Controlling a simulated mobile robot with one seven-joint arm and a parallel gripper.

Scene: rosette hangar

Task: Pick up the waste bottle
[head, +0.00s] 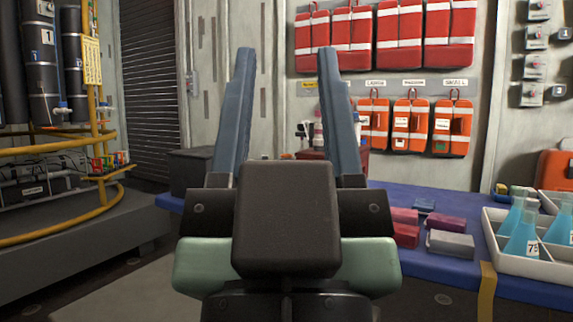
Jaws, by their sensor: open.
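My gripper (286,55) is in the middle of the view with its two long blue-grey fingers pointing up and spread wide apart. Nothing is between the fingers. The finger hides part of that group, and my gripper body hides much of the table's left part. The gripper appears well in front of the bottles, not touching them.
Red and grey blocks (450,244) lie on the table. A white divided tray (491,238) with flasks of blue liquid (522,240) stands at the right. A dark box (190,172) is at the left, beyond it a yellow railing (60,239). Red bags (398,35) hang on the wall.

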